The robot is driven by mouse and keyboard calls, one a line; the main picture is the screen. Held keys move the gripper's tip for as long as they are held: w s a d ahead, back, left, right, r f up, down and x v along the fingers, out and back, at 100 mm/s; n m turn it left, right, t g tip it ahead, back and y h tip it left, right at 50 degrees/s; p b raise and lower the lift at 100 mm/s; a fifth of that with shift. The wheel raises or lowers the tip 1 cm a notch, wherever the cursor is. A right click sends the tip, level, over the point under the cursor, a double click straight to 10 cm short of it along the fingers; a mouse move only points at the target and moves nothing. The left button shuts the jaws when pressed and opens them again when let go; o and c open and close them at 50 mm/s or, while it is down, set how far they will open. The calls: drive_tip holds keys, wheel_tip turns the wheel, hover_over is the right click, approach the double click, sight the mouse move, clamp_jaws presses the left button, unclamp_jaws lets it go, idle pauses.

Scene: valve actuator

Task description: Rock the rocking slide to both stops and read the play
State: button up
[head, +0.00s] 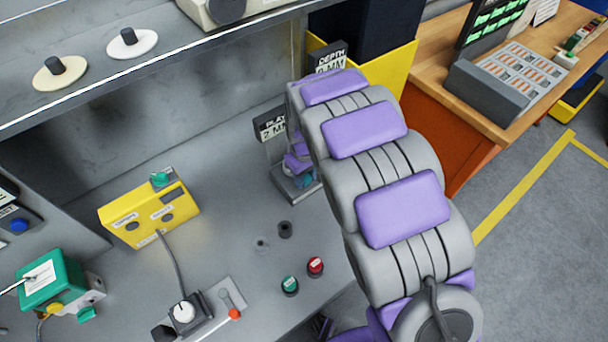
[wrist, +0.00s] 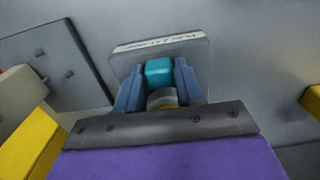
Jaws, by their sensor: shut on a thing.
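The rocking slide appears to be the small teal block (wrist: 159,71) that stands between my fingers in the wrist view. A grey and brass-coloured round part shows just below it. A plate (wrist: 195,52) with a lettered white strip lies behind it. My gripper (wrist: 158,80) is shut on the teal block, one blue finger on each side. In the head view the teal block (head: 305,180) is partly hidden behind my arm, over a grey base (head: 287,186). A dark sign (head: 270,123) beside it seems to read PLAY and a value in MM.
A second sign (head: 330,57) reading DEPTH stands behind my arm. A yellow box (head: 150,215), a green button (head: 290,285), a red button (head: 315,266) and a white dial (head: 184,312) occupy the grey bench. A shelf (head: 150,62) overhangs the back. Bare bench (head: 215,165) lies left of the sign.

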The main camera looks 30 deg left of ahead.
drive_tip(key=shift+w+d, duration=0.15)
drive_tip(key=shift+w, duration=0.15)
idle(0.7)
drive_tip(key=shift+s+p, duration=0.35)
idle(1.0)
drive_tip(key=o, duration=1)
drive_tip(key=shift+a, duration=0.2)
wheel_tip(320, 180, up, 17)
drive_tip(key=p, duration=0.2)
drive_tip(key=shift+w+r+p, duration=0.1)
drive_tip(key=shift+p, duration=0.25)
